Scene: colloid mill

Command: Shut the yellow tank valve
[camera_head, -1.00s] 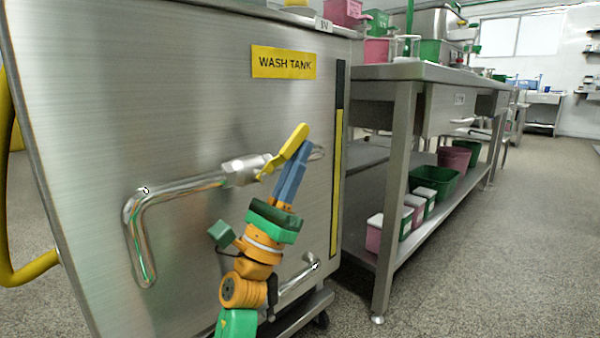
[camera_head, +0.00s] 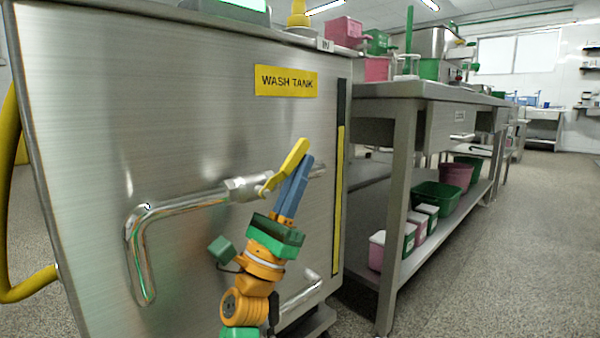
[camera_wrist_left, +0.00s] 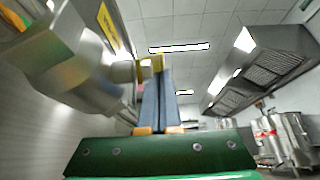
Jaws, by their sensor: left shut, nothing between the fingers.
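The yellow valve handle (camera_head: 288,165) sits on a metal valve body (camera_head: 243,188) in the bent steel pipe on the front of the wash tank (camera_head: 190,120). The handle slants up and to the right, away from the pipe's line. My left gripper (camera_head: 301,162) is shut and empty, its blue fingers pointing up just right of the handle. They look close to or touching it; I cannot tell which. In the left wrist view the blue fingers (camera_wrist_left: 158,85) lie together, with a bit of yellow handle (camera_wrist_left: 152,64) at their tips. My right gripper is not in view.
A yellow "WASH TANK" label (camera_head: 286,82) is above the valve. A steel table (camera_head: 430,90) stands to the right, with pink and green bins (camera_head: 436,195) on its lower shelf. A thick yellow hose (camera_head: 12,200) is at the left. The floor at the right is clear.

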